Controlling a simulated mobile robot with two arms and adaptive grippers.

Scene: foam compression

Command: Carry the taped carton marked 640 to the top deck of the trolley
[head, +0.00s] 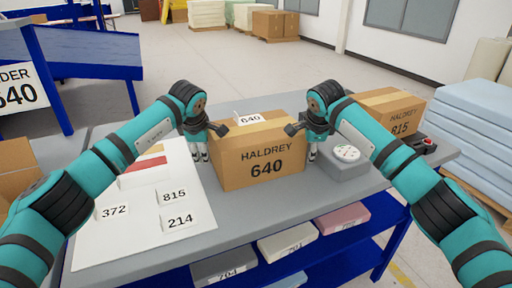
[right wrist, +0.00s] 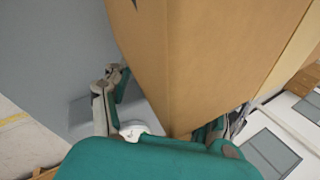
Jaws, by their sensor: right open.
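The brown taped carton marked HALDREY 640 (head: 258,162) sits upright on the grey table between my two grippers, with a small white 640 tag on top. My left gripper (head: 201,152) hangs beside its left side; its fingers are too small to judge. My right gripper (head: 312,150) is open beside the carton's right side. In the right wrist view the carton (right wrist: 200,60) fills the middle, near the open fingers; I cannot tell whether they touch it. A blue frame (head: 85,50) with a sign reading DER 640 (head: 18,88) stands at the left; I cannot tell if it is the trolley.
A second carton marked 815 (head: 388,108) stands behind my right arm. A grey block with a round white top (head: 346,158) is right of carton 640. A white sheet (head: 145,215) with tags 372, 815 and 214 lies left. Packages lie on a blue lower shelf (head: 310,265).

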